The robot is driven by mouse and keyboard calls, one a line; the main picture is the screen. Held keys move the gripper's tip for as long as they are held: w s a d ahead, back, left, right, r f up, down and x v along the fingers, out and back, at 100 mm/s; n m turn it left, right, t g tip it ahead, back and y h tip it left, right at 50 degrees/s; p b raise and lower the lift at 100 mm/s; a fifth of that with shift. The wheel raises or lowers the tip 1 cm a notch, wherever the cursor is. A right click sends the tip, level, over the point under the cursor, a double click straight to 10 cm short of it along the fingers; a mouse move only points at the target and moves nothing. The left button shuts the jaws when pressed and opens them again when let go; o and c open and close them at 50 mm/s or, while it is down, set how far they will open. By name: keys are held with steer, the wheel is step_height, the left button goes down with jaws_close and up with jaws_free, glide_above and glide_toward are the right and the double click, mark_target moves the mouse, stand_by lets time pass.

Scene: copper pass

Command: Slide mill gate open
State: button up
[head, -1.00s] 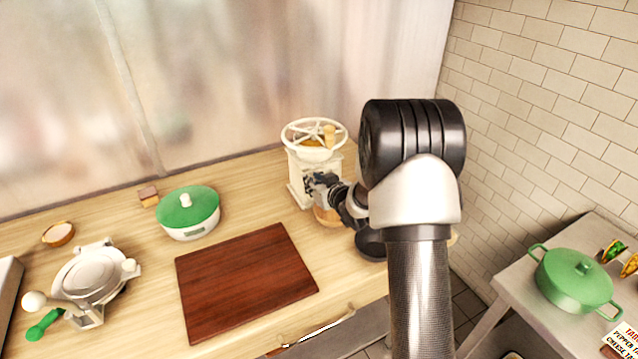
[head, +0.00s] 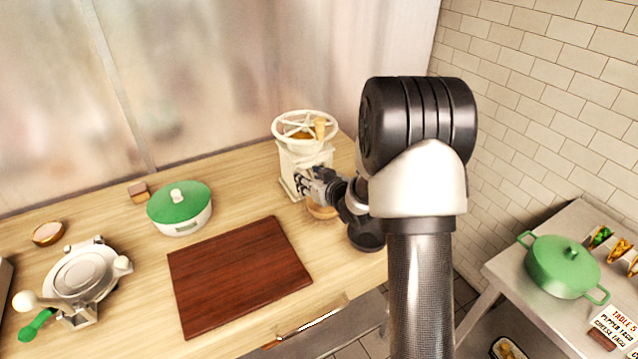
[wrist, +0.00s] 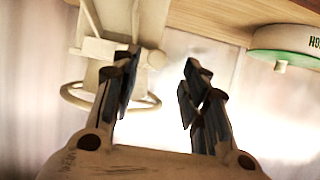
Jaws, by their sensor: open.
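The cream mill (head: 291,160) stands at the back right of the wooden counter, with a spoked wheel (head: 305,125) and a wooden handle on top. My gripper (head: 307,184) is at the mill's front, above a small wooden bowl (head: 322,212) at its foot. In the wrist view my gripper (wrist: 158,75) is open, with nothing seen between its dark fingers. The mill's pale body (wrist: 95,22) is upper left there, partly behind the left finger. The gate is not clearly visible.
A dark red cutting board (head: 240,275) lies in front. A green-lidded white pot (head: 180,208) and a pale round press (head: 80,275) stand left. A side table (head: 515,262) at right holds a green pot (head: 563,268) and tacos. A tiled wall is close on the right.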

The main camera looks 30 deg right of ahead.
steer(key=v, duration=0.8)
steer(key=shift+s+r, duration=0.1)
steer(key=shift+s, duration=0.05)
steer(key=s+a+r+m+g+h, duration=0.1)
steer(key=s+a+r+g+h, duration=0.3)
steer(key=s+r, duration=0.65)
steer(key=s+a+g+y, duration=0.1)
steer(key=s+a+g, duration=0.1)
steer(key=s+a, duration=0.4)
steer(key=s+a+g+y, duration=0.2)
steer(key=s+a, duration=0.4)
steer(key=s, duration=0.9)
steer(key=shift+s+a+f+n+g+y, duration=0.2)
steer(key=shift+s+n+g+y, duration=0.1)
steer(key=shift+g, duration=0.2)
